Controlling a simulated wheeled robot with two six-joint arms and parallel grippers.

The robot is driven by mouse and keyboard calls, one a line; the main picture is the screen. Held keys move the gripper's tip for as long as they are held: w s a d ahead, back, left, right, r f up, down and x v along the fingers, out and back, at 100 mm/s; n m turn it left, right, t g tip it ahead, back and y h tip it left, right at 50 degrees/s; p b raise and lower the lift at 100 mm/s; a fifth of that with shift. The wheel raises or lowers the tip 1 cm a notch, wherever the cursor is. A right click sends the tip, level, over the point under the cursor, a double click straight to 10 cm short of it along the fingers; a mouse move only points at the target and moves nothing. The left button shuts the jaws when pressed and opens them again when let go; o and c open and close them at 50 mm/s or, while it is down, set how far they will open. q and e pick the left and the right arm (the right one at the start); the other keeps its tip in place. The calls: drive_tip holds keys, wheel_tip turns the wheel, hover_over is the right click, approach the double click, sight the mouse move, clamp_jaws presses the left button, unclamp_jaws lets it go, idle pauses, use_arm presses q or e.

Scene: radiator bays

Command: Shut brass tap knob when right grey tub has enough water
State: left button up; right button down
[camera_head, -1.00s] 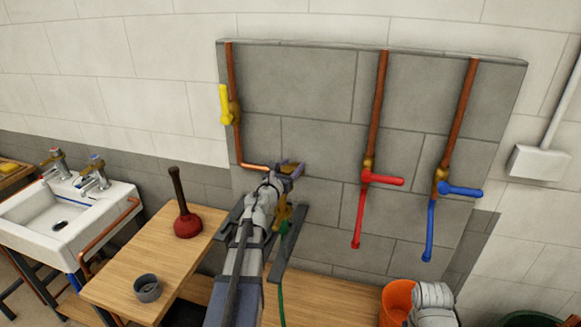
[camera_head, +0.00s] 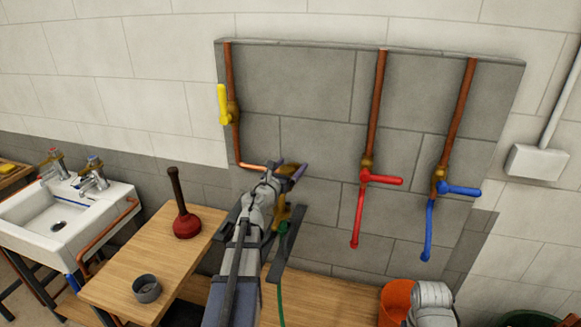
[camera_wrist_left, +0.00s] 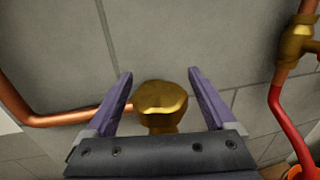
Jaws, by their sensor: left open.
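The brass tap knob (camera_wrist_left: 161,98) sits at the end of a copper pipe on the grey block wall. In the left wrist view it lies between the two fingers of my left gripper (camera_wrist_left: 160,100), which is open with a gap on both sides. In the head view my left gripper (camera_head: 289,168) covers most of the knob, and part of the brass tap body (camera_head: 284,212) shows below it. A green hose (camera_head: 281,285) hangs from the tap. I cannot make out a right grey tub or its water level. My right gripper is not seen.
A red lever valve (camera_head: 380,178) and a blue lever valve (camera_head: 455,189) are to the right, a yellow lever (camera_head: 223,104) upper left. A wooden table (camera_head: 130,262) holds a plunger (camera_head: 186,218) and a grey cup (camera_head: 146,289). An orange bucket (camera_head: 395,300) stands lower right.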

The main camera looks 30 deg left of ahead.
use_arm(q)
drive_tip(key=shift+s, duration=0.15)
drive_tip(key=s, duration=0.7)
drive_tip(key=shift+s+d, duration=0.25)
drive_tip(key=shift+s, duration=0.1)
